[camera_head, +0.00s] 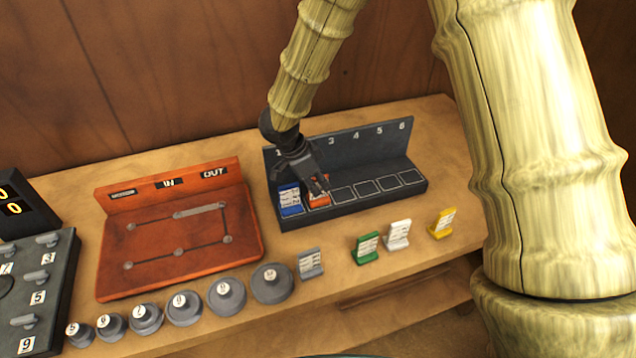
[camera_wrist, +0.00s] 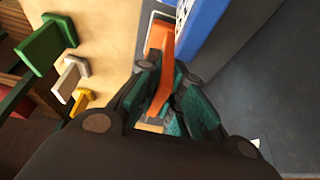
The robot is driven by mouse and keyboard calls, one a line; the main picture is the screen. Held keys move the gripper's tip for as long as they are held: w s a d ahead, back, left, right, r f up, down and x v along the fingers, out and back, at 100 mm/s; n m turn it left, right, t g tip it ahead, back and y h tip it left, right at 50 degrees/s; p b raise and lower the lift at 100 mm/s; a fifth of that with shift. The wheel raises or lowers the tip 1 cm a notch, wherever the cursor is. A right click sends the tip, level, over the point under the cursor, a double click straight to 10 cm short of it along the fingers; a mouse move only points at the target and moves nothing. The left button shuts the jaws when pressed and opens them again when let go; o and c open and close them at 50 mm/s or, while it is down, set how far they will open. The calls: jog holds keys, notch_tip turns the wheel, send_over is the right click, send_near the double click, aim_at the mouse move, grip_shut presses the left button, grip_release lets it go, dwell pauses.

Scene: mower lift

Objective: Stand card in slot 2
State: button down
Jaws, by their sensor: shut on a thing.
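My gripper (camera_head: 320,186) is shut on an orange card (camera_head: 318,198) at the second slot of the dark rack (camera_head: 350,155). In the wrist view the orange card (camera_wrist: 160,70) is between the fingertips (camera_wrist: 165,95). The card looks upright and low in the slot outline; I cannot tell whether its foot touches the rack. A blue card (camera_head: 290,200) stands in the first slot, just left of the orange one; it also shows in the wrist view (camera_wrist: 205,25). The slots to the right are empty. The number above slot 2 is hidden by my gripper.
A grey card (camera_head: 310,263), a green card (camera_head: 366,247), a white card (camera_head: 398,235) and a yellow card (camera_head: 442,223) stand on the table in front of the rack. An orange-red board (camera_head: 180,245) and several grey knobbed weights (camera_head: 185,308) are at the left.

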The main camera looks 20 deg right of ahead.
jog(key=shift+f, duration=0.15)
jog(key=c, duration=1.5)
grip_release()
jog(key=shift+w+a, duration=0.1)
jog(key=shift+w, duration=0.05)
jog(key=shift+c, duration=0.2)
jog(key=b+v, duration=0.2)
jog(key=v, duration=1)
